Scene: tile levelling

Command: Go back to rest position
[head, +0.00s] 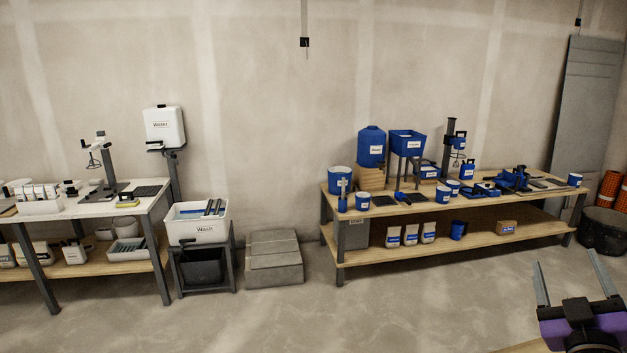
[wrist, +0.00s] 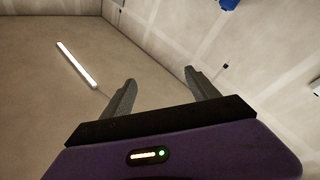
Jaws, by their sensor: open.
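My gripper (head: 569,280) shows at the lower right of the head view, a purple body with two grey fingers spread apart. Nothing is between the fingers. In the wrist view my gripper (wrist: 160,92) is also open and empty, with both fingers pointing away over bare wall and ceiling. It touches nothing that I can see. The rest of my arm is mostly out of the picture.
A wooden workbench (head: 350,256) with blue containers and tools stands against the wall. A white-topped bench (head: 85,212) is at the left. A white wash tub (head: 197,228) and grey blocks (head: 275,262) stand between them. The front floor is largely clear.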

